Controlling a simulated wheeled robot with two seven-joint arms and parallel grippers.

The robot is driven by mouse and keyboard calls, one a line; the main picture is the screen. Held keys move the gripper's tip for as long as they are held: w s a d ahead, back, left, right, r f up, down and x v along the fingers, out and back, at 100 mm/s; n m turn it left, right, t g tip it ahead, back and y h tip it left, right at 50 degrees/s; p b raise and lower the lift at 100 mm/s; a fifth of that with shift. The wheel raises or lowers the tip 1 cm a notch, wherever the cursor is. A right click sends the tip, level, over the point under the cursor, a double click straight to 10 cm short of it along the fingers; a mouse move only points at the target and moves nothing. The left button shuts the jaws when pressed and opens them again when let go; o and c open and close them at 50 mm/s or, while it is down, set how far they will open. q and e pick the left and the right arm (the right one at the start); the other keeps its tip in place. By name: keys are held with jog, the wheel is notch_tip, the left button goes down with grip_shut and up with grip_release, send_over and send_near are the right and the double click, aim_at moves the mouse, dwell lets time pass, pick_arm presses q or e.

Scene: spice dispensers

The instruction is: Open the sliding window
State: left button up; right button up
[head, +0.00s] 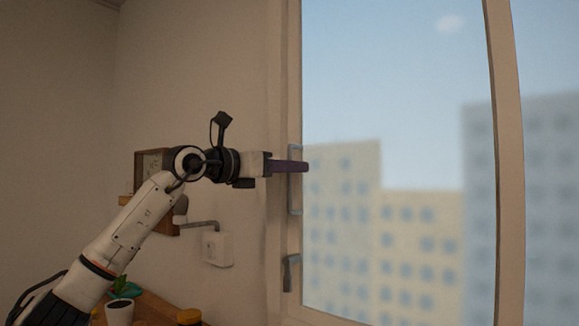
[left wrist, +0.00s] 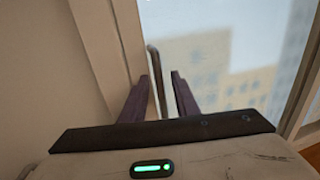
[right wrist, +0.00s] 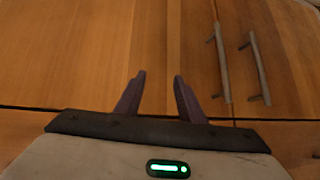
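The sliding window (head: 400,120) fills the right of the head view, with a pale frame and tall buildings behind the glass. A grey vertical bar handle (head: 291,200) is on its left frame edge, and the handle also shows in the left wrist view (left wrist: 155,75). My left gripper (head: 305,166) is at the handle's upper part. In the left wrist view its two purple fingers stand apart, with the bar between them and gaps visible. My right gripper (right wrist: 158,78) is open and empty, facing wooden cabinet doors; it is not in the head view.
A smaller grey latch (head: 289,272) sits on the frame below the handle. A white wall box (head: 217,248), a brown framed object (head: 150,165) and a potted plant (head: 120,310) are at the left. Cabinet doors with bar handles (right wrist: 260,68) face the right wrist.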

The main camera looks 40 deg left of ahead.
jog(key=shift+w, duration=0.1)
pick_arm(q)
grip_shut()
